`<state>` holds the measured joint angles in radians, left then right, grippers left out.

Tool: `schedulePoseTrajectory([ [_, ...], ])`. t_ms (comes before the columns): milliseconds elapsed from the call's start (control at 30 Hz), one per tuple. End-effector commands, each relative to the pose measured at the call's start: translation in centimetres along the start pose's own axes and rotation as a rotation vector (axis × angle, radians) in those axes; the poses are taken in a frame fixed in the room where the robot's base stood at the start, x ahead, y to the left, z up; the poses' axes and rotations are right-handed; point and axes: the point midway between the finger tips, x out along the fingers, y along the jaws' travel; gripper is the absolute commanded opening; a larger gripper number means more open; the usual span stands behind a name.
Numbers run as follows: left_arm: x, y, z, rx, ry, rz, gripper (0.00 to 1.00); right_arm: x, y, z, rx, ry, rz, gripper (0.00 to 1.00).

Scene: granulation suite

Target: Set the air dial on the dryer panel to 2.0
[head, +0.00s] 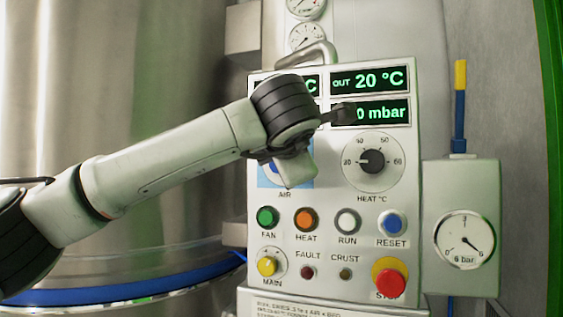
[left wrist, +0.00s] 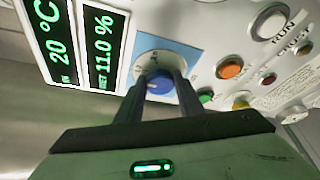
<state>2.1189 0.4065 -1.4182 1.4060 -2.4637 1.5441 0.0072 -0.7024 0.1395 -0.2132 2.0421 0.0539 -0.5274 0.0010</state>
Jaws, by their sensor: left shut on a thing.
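The dryer panel (head: 330,235) faces me in the head view. Its air dial, above the AIR label, is mostly hidden there behind my left gripper (head: 285,168); a bit of blue knob and light blue backing shows. In the left wrist view the air dial (left wrist: 159,86) has a blue knob on a white round scale. My left gripper (left wrist: 160,95) is shut on the blue knob, one dark finger on each side. The scale marks are too small and covered to read the setting. My right gripper is in neither view.
The heat dial (head: 372,162) is right of the air dial. Below are the fan (head: 267,218), heat (head: 306,219), run and reset buttons, a yellow main switch (head: 267,266) and a red stop button (head: 390,277). A gauge box (head: 464,235) stands at the right.

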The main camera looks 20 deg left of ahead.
Motion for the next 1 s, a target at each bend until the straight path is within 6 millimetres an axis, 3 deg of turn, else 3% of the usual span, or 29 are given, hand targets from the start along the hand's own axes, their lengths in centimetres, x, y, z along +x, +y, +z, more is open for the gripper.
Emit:
schedulePoseTrajectory([
  [267,0.0,-0.1,0.1,0.001,-0.002,-0.001,0.12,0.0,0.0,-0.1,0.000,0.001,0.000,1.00],
  [300,0.0,-0.1,0.1,0.001,-0.002,-0.001,0.41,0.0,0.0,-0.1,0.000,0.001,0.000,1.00],
  [400,0.0,-0.1,0.1,0.001,-0.002,-0.001,0.53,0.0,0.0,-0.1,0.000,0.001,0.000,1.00],
  [767,-0.6,-0.1,0.0,-0.001,-0.002,0.000,0.53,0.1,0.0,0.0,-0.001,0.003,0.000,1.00],
  [1000,-4.9,-0.1,0.1,0.001,-0.006,0.001,0.53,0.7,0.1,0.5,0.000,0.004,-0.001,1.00],
])
